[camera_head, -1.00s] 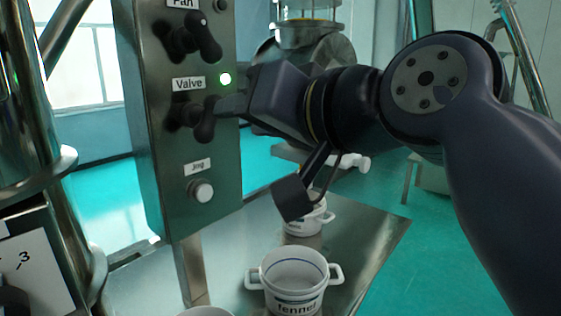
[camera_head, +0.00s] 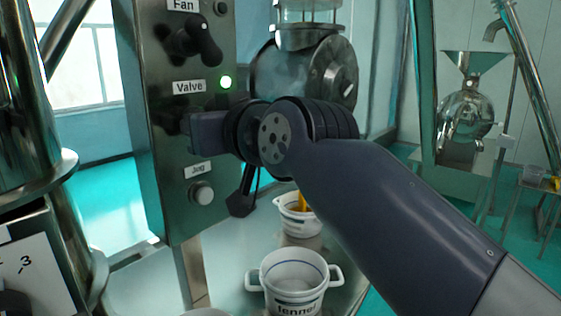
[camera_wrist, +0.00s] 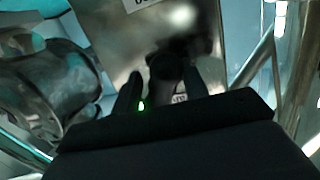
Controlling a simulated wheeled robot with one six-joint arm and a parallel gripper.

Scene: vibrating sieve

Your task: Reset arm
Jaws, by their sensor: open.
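My gripper (camera_head: 187,132) is in front of the panel at Valve height and hides most of the Valve knob. In the wrist view my gripper (camera_wrist: 161,75) is open, its two dark fingers apart on either side of a black knob (camera_wrist: 165,68). Whether they touch it cannot be told.
A white pot (camera_head: 293,275) and a second pot (camera_head: 290,212) with something yellow in it stand on the steel table (camera_head: 232,245) below my arm. Steel machinery (camera_head: 300,65) is behind. A hopper stand (camera_head: 465,115) is at the right.

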